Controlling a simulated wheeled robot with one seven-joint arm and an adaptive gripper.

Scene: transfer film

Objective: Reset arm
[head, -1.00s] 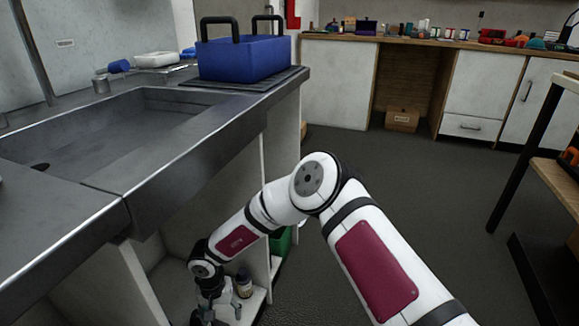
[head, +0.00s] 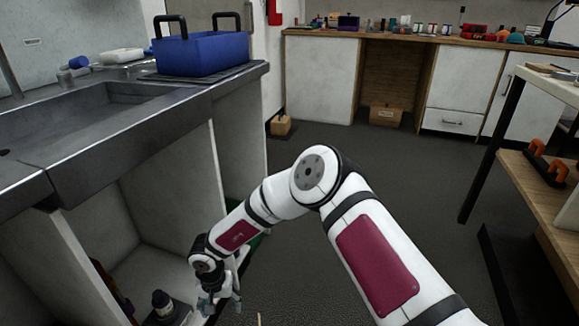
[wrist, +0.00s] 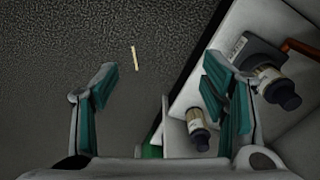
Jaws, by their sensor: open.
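My gripper (wrist: 158,92) is open in the wrist view, with its two teal-padded fingers wide apart and nothing between them. It points down over the dark floor at the edge of the under-sink cabinet. In the head view my gripper (head: 222,303) shows low at the left, at the end of my bent white arm. The fingertips are small there and partly hidden by the wrist.
Bottles (wrist: 198,128) stand on the cabinet shelf close to the right finger. A thin pale stick (wrist: 135,58) lies on the floor. The steel sink counter (head: 120,128) overhangs at left, holding a blue crate (head: 203,54). Open floor (head: 400,170) extends at right.

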